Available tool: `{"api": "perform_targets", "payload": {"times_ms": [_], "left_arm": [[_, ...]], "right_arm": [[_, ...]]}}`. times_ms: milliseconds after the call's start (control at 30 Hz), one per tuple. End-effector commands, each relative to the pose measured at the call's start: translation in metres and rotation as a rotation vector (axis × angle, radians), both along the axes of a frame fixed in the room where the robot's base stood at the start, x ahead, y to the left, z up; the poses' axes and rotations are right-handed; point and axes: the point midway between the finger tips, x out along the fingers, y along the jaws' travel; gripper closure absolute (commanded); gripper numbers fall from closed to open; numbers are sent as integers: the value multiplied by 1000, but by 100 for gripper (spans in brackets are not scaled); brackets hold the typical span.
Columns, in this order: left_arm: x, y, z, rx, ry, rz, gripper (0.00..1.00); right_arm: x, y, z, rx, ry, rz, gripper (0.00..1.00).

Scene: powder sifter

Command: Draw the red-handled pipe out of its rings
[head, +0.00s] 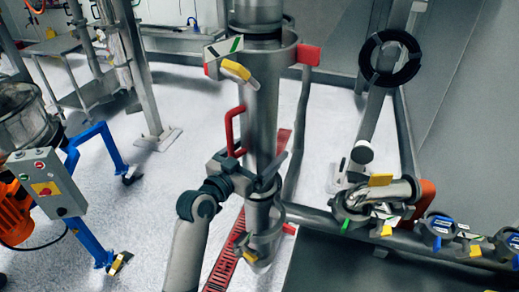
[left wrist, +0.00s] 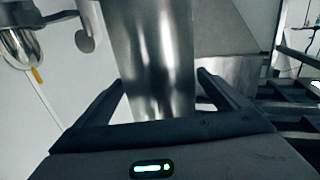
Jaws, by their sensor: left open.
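The grey metal pipe (head: 262,105) stands upright in the middle of the head view, with its red handle (head: 231,132) on its left side. An upper ring (head: 283,56) with red and yellow tabs surrounds it near the top. A lower ring (head: 268,243) sits around its bottom end. My left gripper (head: 266,178) is at the pipe's lower part, below the red handle and above the lower ring. In the left wrist view the pipe (left wrist: 155,50) stands between the open fingers (left wrist: 160,88). I cannot tell whether either finger touches it. My right gripper is out of view.
A grey control box (head: 47,183) and blue-legged frame (head: 103,150) stand at the left. A red floor grate (head: 222,265) lies below; white floor is free left of the pipe.

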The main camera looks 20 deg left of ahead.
Motion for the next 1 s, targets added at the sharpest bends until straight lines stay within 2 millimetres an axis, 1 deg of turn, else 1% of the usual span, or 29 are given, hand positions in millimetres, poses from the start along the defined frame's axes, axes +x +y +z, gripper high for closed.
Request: {"api": "perform_targets", "payload": {"times_ms": [33,67,100,167,200,367,400,1000], "left_arm": [[0,0,0,0,0,0,11],[0,0,0,0,0,0,19],[0,0,0,0,0,0,28],[0,0,0,0,0,0,42],[0,0,0,0,0,0,52],[0,0,0,0,0,0,90],[0,0,5,-2,-9,1,91],[0,0,6,-1,-8,1,91]], "right_arm": [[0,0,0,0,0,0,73],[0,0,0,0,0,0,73],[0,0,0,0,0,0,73],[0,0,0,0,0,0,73],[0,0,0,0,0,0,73],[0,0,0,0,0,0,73],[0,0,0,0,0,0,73],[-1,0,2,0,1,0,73]]}}
